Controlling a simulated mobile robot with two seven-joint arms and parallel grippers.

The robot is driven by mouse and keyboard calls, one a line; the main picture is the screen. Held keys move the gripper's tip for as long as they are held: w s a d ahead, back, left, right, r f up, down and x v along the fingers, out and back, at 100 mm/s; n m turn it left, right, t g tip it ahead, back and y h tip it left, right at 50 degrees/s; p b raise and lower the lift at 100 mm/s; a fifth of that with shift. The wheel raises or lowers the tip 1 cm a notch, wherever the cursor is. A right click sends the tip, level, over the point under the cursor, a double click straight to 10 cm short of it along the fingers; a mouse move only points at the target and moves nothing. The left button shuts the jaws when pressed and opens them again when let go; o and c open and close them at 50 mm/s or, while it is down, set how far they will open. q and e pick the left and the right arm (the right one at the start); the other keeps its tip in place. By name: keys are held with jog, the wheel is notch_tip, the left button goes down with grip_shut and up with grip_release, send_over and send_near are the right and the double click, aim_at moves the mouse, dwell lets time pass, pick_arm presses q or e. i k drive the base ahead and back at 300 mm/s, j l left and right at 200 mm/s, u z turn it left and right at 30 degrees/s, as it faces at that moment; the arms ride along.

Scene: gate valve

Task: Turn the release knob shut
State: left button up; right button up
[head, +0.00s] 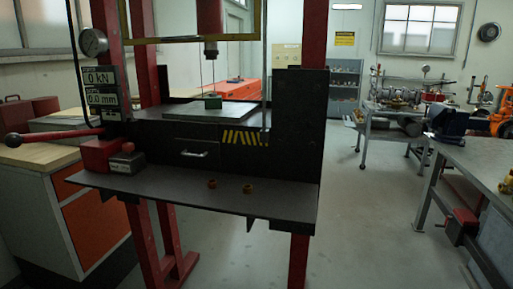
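A hydraulic press with red uprights and a dark frame (305,150) fills the left and middle of the view. Neither of my grippers is in view.
A wooden-topped cabinet (45,185) stands close at left. A workbench (480,165) with a blue vise (447,121) is at right. The floor (375,230) between press and workbench is clear.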

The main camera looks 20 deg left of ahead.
aim_at(128, 146)
jog(key=u, duration=1.5)
jog(key=z, duration=0.4)
jog(key=i+j+z, duration=0.1)
jog(key=j+z, duration=0.25)
jog(key=i+j+z, duration=0.1)
jog(key=j+z, duration=0.45)
jog(key=j, duration=0.55)
jog(key=i, duration=0.05)
